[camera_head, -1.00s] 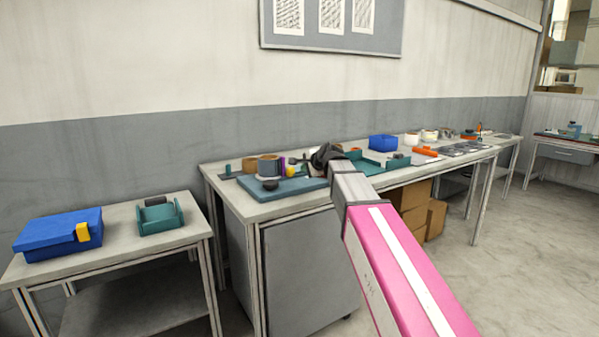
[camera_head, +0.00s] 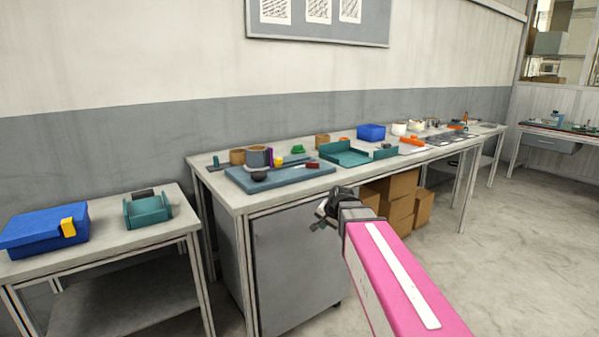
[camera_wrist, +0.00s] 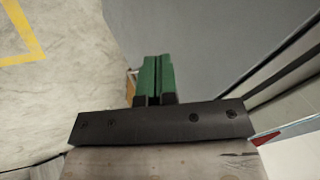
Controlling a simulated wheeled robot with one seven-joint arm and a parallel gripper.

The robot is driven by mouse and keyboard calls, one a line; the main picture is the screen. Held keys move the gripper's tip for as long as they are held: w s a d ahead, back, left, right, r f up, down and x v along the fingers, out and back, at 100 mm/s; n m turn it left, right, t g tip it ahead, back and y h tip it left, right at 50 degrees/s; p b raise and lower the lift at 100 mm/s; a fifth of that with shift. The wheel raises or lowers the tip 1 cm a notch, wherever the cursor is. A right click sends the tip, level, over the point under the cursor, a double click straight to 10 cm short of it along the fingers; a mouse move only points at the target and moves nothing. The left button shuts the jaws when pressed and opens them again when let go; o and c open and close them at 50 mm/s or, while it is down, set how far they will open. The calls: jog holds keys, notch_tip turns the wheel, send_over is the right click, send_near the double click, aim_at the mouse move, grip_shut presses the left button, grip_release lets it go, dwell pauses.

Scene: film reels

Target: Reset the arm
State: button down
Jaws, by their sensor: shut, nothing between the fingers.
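My gripper (camera_head: 322,217) is at the end of my pink and white arm, in front of the long workbench (camera_head: 222,190) and below its top. In the wrist view its green fingers (camera_wrist: 154,80) are together with nothing between them. They point down past the grey cabinet side toward the floor. In the head view the fingertips are small and partly hidden by the wrist.
The bench holds a blue-grey mat (camera_head: 300,177), a teal tray (camera_head: 345,158), a blue bin (camera_head: 371,132) and small parts. A side table (camera_head: 100,243) at left carries a blue box (camera_head: 42,233) and a teal holder (camera_head: 147,211). Cardboard boxes (camera_head: 400,207) sit beneath the bench. Floor at right is clear.

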jog(key=s+d+f+n+g+h, duration=0.1)
jog(key=s+d+f+n+g, duration=0.1)
jog(key=s+d+f, duration=0.3)
jog(key=s+d+f+n+g+h, duration=0.2)
jog(key=s+d+f+n+g, duration=0.1)
jog(key=s+f, duration=0.9)
jog(key=shift+s+d+f+n+g, duration=0.3)
jog(key=shift+s+d+n, duration=0.15)
jog(key=shift+d, duration=0.4)
dwell(1.2)
